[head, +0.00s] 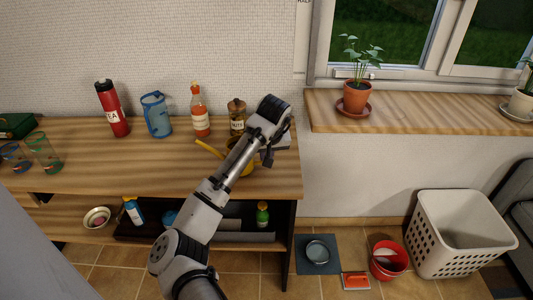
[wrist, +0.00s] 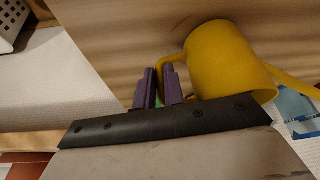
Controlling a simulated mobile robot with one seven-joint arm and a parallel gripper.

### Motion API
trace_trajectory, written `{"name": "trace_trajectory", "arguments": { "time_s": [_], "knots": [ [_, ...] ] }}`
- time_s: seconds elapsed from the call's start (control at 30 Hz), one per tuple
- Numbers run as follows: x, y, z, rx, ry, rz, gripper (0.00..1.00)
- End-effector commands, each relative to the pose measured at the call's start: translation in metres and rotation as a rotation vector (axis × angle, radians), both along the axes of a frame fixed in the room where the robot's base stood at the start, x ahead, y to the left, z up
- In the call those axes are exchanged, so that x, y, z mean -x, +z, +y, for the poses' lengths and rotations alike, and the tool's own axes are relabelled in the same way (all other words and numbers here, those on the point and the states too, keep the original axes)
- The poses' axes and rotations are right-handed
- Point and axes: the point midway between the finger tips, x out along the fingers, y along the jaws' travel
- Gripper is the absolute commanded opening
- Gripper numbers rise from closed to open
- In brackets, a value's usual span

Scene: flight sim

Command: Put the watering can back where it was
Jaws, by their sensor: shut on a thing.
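The yellow watering can (head: 246,170) is at the right end of the wooden counter (head: 90,165), partly hidden behind my arm, with its spout pointing left. In the wrist view, its round body (wrist: 222,60) fills the upper right, over a wood surface. My gripper (wrist: 159,76) is shut on the can's handle, which passes between the purple fingers. In the head view, my arm hides the fingers. I cannot tell whether the can touches the counter.
Along the wall stand a red bottle (head: 112,108), a blue jug (head: 156,115), an orange-red bottle (head: 200,112) and a brown jar (head: 237,116), close to the can. A potted plant (head: 356,97) stands on the windowsill (head: 430,113). A white basket (head: 455,235) stands on the floor.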

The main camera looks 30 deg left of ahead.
Motion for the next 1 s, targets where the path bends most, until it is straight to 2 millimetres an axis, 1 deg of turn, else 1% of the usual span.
{"name": "trace_trajectory", "arguments": {
  "time_s": [0.03, 0.07, 0.2, 0.47, 0.57, 0.67, 0.77, 1.0],
  "knots": [
    [0.000, -0.001, 0.000, -0.001, 0.000, -0.001, 0.00],
    [0.000, -0.001, 0.000, 0.000, 0.000, 0.000, 0.13],
    [0.000, -0.001, 0.000, 0.000, 0.000, 0.000, 0.31],
    [0.000, -0.001, 0.000, 0.000, 0.000, 0.000, 0.32],
    [0.000, 0.003, -0.001, 0.001, 0.000, -0.001, 0.32],
    [0.003, 0.013, -0.004, 0.000, -0.002, -0.002, 0.32],
    [0.009, 0.031, -0.009, -0.001, -0.002, -0.003, 0.32],
    [0.023, 0.079, -0.023, -0.001, -0.003, -0.003, 0.32]
  ]
}}
